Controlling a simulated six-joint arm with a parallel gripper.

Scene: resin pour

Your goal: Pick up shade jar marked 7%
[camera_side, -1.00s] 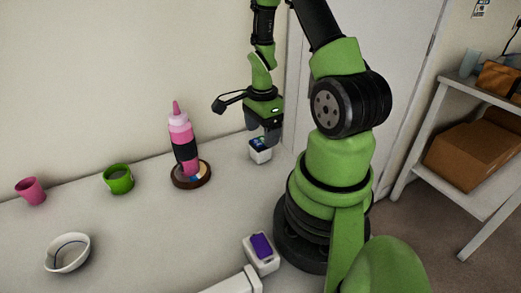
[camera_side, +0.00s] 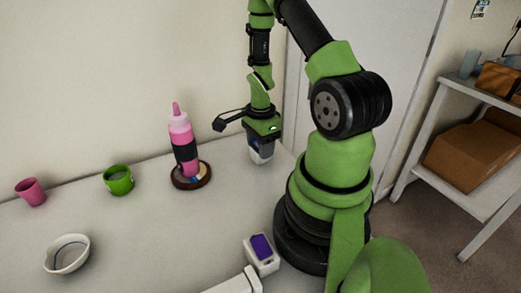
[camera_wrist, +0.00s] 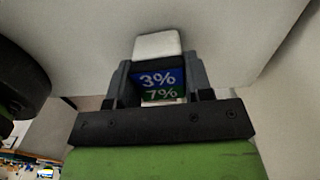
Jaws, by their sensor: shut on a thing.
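In the side view, my gripper (camera_side: 262,143) is low over the table, to the right of the pink bottle, around a small white jar (camera_side: 262,157). In the wrist view, my gripper (camera_wrist: 158,82) has one finger on each side of a blue label reading 3% (camera_wrist: 158,78) and a green label reading 7% (camera_wrist: 161,95). The gripper bar partly hides the green label. A white part (camera_wrist: 157,45) shows beyond the fingertips. I cannot tell whether both labels belong to one piece, or whether the jar is clear of the table.
A pink bottle (camera_side: 181,135) stands on a dark round base (camera_side: 205,178). A pink cup (camera_side: 31,191), green cup (camera_side: 118,180) and white bowl (camera_side: 67,254) are at left. A white block with a purple top (camera_side: 262,248) is near my base. Mid-table is clear.

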